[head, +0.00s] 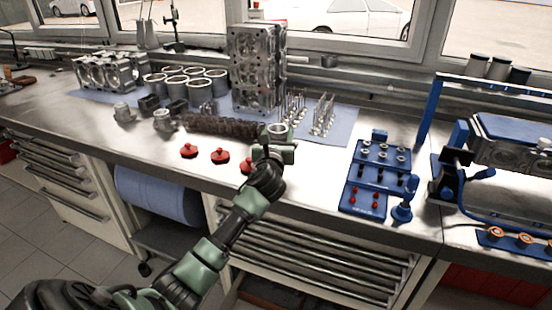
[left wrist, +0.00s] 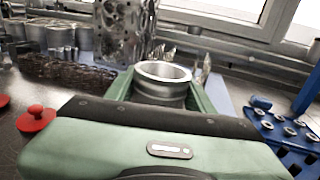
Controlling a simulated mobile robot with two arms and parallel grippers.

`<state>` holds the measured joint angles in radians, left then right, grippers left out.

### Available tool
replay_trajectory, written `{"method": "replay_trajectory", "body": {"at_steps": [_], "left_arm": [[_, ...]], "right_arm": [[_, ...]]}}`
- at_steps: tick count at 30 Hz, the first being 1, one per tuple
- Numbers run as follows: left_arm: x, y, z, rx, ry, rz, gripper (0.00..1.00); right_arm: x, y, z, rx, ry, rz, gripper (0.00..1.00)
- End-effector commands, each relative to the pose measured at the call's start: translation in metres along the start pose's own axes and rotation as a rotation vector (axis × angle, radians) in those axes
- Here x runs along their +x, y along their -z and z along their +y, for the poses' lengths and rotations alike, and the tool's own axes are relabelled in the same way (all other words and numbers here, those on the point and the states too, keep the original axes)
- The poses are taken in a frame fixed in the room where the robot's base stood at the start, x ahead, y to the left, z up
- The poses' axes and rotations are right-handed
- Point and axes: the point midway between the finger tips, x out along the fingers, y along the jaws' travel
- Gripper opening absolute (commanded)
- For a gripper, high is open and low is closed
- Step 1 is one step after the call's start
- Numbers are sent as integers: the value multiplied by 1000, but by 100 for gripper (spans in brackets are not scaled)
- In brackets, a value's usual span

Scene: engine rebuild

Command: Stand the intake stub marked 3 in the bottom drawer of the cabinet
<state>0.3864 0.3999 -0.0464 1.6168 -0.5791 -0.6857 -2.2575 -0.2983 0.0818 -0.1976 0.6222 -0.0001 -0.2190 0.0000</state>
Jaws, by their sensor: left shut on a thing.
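My left gripper (head: 281,143) is above the front part of the workbench, shut on a short silvery metal ring-like stub (head: 278,129). The stub's open round top faces up, and it also shows between the green fingers in the left wrist view (left wrist: 163,75). No number can be read on it. Two similar small metal pieces, one at the left (head: 123,113) and one beside it (head: 163,121), stand on the bench. A cabinet with several drawers (head: 310,262) is under the bench, below my left arm. Its lowest part is dark and partly hidden by my arm. My right gripper is out of view.
Red knobbed pieces (head: 220,156) lie on the bench left of my gripper. A blue rack (head: 378,178) is to the right. Another drawer cabinet (head: 62,185) is at left.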

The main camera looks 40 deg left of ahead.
Motion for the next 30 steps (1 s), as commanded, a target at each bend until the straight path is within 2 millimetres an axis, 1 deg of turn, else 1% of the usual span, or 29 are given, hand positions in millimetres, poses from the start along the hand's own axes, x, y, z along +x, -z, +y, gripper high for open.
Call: {"method": "replay_trajectory", "body": {"at_steps": [1, 3, 8, 15, 18, 25, 29, 30], "left_arm": [[0, 13, 0, -4, -1, 0, 0], [0, 23, 0, -2, 1, -1, 0], [0, 34, 0, -2, -1, -4, 0], [0, 71, 0, -3, 0, -1, 0], [0, 76, 0, -1, 0, -4, 0], [0, 75, 0, -1, 1, -5, 0], [0, 79, 0, 0, 1, -4, 0], [0, 79, 0, -1, 0, -2, 64]], "right_arm": [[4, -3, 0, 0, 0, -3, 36], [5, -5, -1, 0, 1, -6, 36], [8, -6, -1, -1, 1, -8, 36], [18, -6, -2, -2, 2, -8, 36], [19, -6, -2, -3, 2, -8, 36], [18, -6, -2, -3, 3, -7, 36], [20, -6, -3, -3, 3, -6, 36], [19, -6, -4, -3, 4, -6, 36]]}}
